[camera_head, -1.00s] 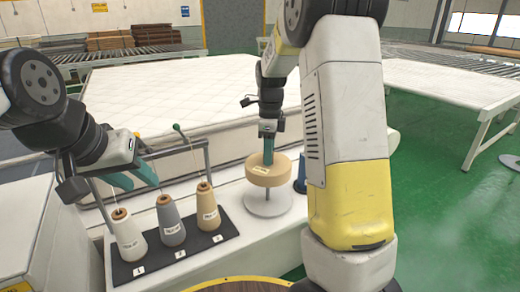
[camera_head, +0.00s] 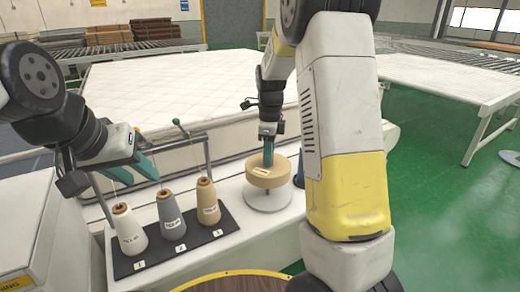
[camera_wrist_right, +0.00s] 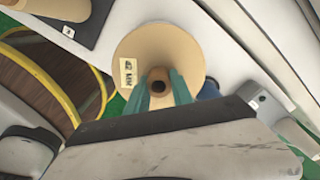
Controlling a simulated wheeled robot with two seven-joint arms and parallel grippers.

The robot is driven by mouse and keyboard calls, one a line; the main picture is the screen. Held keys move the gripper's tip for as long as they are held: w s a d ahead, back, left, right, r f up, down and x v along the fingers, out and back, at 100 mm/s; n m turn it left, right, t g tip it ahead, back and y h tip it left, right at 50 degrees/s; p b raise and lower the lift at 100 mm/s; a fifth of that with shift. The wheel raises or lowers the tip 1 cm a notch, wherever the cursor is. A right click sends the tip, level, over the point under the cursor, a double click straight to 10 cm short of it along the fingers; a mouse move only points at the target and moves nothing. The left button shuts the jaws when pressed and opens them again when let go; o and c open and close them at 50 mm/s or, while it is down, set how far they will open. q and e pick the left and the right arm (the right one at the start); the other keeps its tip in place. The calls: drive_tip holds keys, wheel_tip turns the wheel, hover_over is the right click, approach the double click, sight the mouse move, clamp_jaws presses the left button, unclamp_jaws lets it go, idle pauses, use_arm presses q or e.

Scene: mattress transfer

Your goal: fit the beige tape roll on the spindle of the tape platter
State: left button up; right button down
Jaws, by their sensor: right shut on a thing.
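The beige tape roll (camera_head: 268,174), a thick disc with a label, is held level by my right gripper (camera_head: 267,157) over the tape platter (camera_head: 268,200), a pale round base. In the right wrist view the roll (camera_wrist_right: 190,48) carries a "42 MM" label, and the green fingers (camera_wrist_right: 160,88) close around its brown central core. The roll hides the spindle, so I cannot tell whether it is on it. My left gripper (camera_head: 134,173) is open and empty above the thread cones.
A black board (camera_head: 222,233) with white (camera_head: 131,237), grey (camera_head: 170,222) and tan (camera_head: 209,207) thread cones stands left of the platter. A blue item (camera_head: 301,170) is right of it. A quilted mattress (camera_head: 180,88) lies behind, and a round brown top with a yellow edge (camera_head: 230,275) is in front.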

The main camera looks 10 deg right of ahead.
drive_tip(key=shift+f, duration=3.95)
drive_tip(key=c, duration=1)
unclamp_jaws()
drive_tip(key=shift+c, duration=0.2)
drive_tip(key=shift+r, duration=3.85)
